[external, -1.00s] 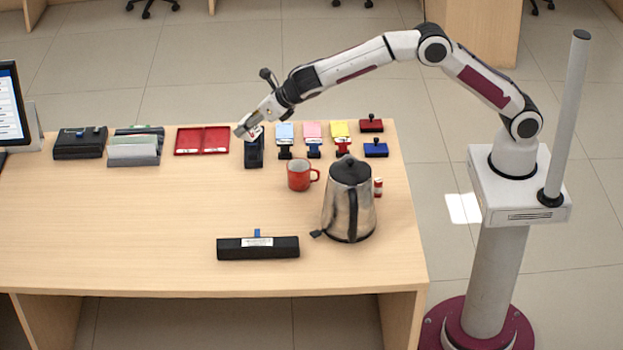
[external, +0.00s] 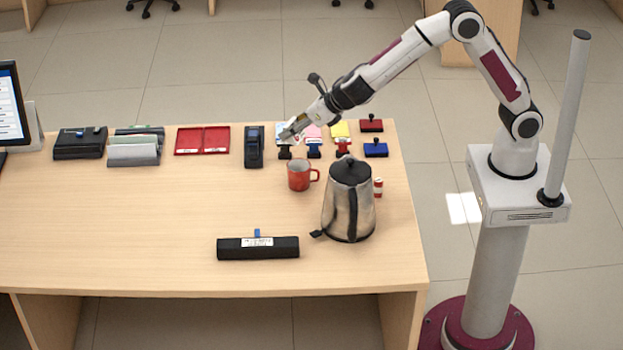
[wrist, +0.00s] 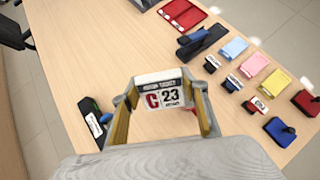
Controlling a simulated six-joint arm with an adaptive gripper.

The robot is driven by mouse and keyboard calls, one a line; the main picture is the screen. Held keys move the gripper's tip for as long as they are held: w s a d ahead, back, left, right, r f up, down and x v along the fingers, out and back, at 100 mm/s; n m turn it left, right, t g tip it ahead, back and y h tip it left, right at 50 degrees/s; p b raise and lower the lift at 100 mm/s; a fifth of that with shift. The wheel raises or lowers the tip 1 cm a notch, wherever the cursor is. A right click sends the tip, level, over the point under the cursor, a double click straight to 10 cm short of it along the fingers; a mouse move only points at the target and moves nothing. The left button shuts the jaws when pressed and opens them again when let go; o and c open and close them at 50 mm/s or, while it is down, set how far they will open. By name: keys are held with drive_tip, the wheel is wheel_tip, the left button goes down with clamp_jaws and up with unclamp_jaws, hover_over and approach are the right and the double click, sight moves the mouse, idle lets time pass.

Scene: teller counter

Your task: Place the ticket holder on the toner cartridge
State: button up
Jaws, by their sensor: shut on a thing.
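My gripper (external: 296,128) is above the back row of the counter, near the light blue note pad. In the wrist view my gripper (wrist: 164,103) is shut on the ticket holder (wrist: 163,92), a small white block printed "C 23", held between the two fingers. In the external view the ticket holder is hard to make out against the pads. The toner cartridge (external: 275,250), a long black bar with a white label and blue tab, lies at the counter's front. It also shows at the left of the wrist view (wrist: 90,107), apart from my gripper.
A steel kettle (external: 345,210) and a red mug (external: 298,176) stand between the back row and the front. Stamps, coloured pads, a card terminal (external: 253,150) and a red tray (external: 202,140) line the back. The counter around the cartridge is clear.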

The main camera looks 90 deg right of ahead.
drive_tip(key=shift+s+a+r+n+y, duration=0.55)
drive_tip(key=shift+s+a, duration=0.55)
drive_tip(key=shift+s, duration=2.65)
drive_tip(key=shift+s+a+r+n+y, duration=0.3)
drive_tip(key=shift+s+a+n+y, duration=0.55)
drive_tip(key=shift+s, duration=2.85)
drive_tip(key=w+a+f+n+g+y, duration=0.1)
drive_tip(key=w+a+f+n+y, duration=0.3)
drive_tip(key=w+a, duration=0.5)
drive_tip(key=w+a+f+n+y, duration=0.4)
drive_tip(key=w+a+n, duration=0.4)
drive_tip(key=w+a, duration=0.2)
drive_tip(key=shift+w+f+g, duration=0.4)
drive_tip(key=shift+w+f, duration=0.15)
drive_tip(key=shift+w, duration=0.1)
approach(267, 246)
drive_tip(key=shift+w+a+r, duration=0.15)
drive_tip(key=shift+w+a, duration=0.35)
drive_tip(key=shift+w, duration=0.05)
drive_tip(key=shift+w+a+r, duration=0.2)
drive_tip(key=shift+w+a, duration=0.3)
drive_tip(key=shift+w, duration=0.05)
drive_tip(key=shift+f, duration=1.85)
